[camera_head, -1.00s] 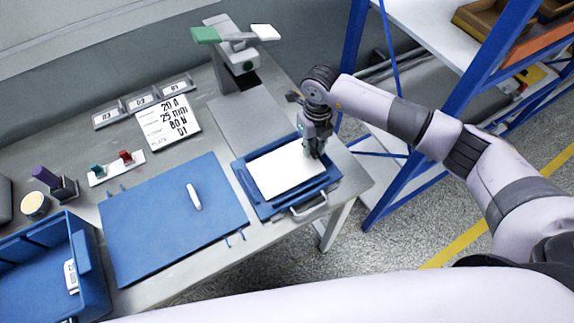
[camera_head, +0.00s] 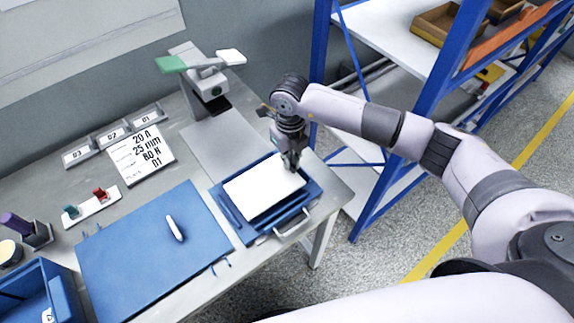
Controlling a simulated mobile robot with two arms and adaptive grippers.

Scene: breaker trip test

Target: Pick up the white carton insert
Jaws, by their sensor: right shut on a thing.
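The white carton insert (camera_head: 262,188) is a flat white panel at the blue tray (camera_head: 236,224) on the right part of the table. My right gripper (camera_head: 291,164) points down at the insert's upper right edge and is shut on it. The gripper hides that edge. I cannot tell whether the insert is clear of the tray floor. My left gripper is not in view.
A blue mat (camera_head: 150,258) with a small white piece (camera_head: 174,228) lies left of the tray. A green-and-white press stand (camera_head: 208,80) stands behind. A blue bin (camera_head: 38,290) is at lower left. A blue-framed shelf (camera_head: 420,95) stands right of the table.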

